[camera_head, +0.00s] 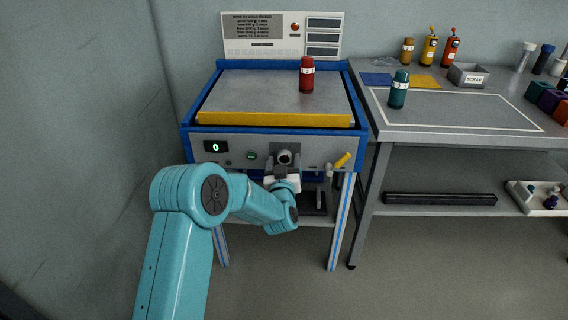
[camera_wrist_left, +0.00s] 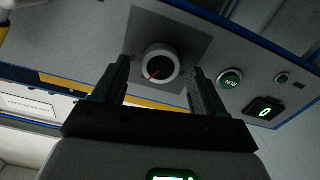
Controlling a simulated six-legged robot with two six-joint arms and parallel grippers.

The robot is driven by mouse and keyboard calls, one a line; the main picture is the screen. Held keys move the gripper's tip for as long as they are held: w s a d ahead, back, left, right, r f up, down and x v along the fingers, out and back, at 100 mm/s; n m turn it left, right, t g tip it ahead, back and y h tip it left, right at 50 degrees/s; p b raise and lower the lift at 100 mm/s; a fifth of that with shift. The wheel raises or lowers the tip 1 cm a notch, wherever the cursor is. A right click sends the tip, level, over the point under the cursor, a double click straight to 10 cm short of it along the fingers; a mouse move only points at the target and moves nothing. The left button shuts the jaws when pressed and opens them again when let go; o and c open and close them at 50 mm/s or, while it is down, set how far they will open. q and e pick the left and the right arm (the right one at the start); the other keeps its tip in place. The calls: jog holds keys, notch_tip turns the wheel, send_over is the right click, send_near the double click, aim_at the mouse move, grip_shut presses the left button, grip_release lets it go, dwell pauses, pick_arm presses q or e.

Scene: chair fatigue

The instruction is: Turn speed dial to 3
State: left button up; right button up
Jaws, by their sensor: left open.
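The speed dial (camera_wrist_left: 161,62) is a round knob with a light rim, a dark face and a red pointer line, set on a dark square plate. In the head view the dial (camera_head: 285,156) is on the front panel of the blue-framed machine, partly hidden by my gripper. My left gripper (camera_head: 284,168) is right in front of it. In the left wrist view the fingers of my left gripper (camera_wrist_left: 160,72) are apart, one on each side of the dial, with gaps visible. Contact cannot be told. My right gripper is not in view.
The panel has a display (camera_head: 215,146) reading 0, a green RUN button (camera_wrist_left: 231,79) and a yellow-handled lever (camera_head: 342,161). A red bottle (camera_head: 306,76) stands on the machine's top. A grey workbench (camera_head: 440,130) with bottles and a scrap box stands to the right.

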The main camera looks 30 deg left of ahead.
pick_arm(q)
jog(key=shift+w+a, duration=0.15)
jog(key=shift+w, duration=0.05)
jog(key=c, duration=1.1)
jog(key=shift+o, duration=0.2)
